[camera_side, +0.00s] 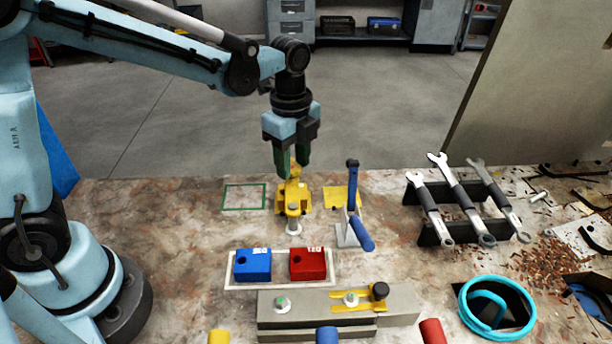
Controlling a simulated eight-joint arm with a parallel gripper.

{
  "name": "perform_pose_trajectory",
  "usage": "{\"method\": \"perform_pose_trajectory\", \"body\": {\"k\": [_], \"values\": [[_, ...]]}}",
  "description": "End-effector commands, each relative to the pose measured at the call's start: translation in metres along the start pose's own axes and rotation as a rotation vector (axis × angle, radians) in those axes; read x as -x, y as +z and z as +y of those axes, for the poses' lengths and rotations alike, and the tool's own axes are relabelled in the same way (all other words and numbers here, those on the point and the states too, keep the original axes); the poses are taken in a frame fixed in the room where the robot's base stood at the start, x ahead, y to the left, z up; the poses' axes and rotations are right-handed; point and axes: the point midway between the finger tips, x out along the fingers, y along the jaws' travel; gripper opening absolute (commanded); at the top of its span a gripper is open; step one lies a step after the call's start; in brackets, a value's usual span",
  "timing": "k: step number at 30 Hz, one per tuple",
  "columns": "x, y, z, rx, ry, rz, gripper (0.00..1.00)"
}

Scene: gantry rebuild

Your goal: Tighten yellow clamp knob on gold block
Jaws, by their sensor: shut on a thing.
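A gold-yellow block with clamp parts (290,200) stands on the bench near its back edge, with a grey, round-ended pin in front of it. My gripper (292,172) points straight down over this block. Its two dark green fingers are shut on the small yellow clamp knob (295,173) at the block's top. The fingers partly hide the knob, and its exact seating cannot be made out.
A green outlined square (244,197) lies left of the block. A blue-handled toggle clamp (352,205) stands close on the right. A white tray (230,285) with blue and red blocks and a grey fixture bar (290,322) are in front. Wrenches (462,205) rest on a rack at right.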

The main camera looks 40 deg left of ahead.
Motion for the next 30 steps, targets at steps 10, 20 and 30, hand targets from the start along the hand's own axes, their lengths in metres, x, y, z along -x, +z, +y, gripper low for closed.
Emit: {"method": "perform_pose_trajectory", "body": {"k": [10,20,30], "values": [[0.0011,0.0004,-0.0001,-0.328,-0.005,-0.002,0.13],[0.0011,0.001,0.0011,-0.642,-0.005,-0.002,0.13],[0.0011,0.0018,0.0022,-0.964,-0.006,-0.002,0.13]]}}
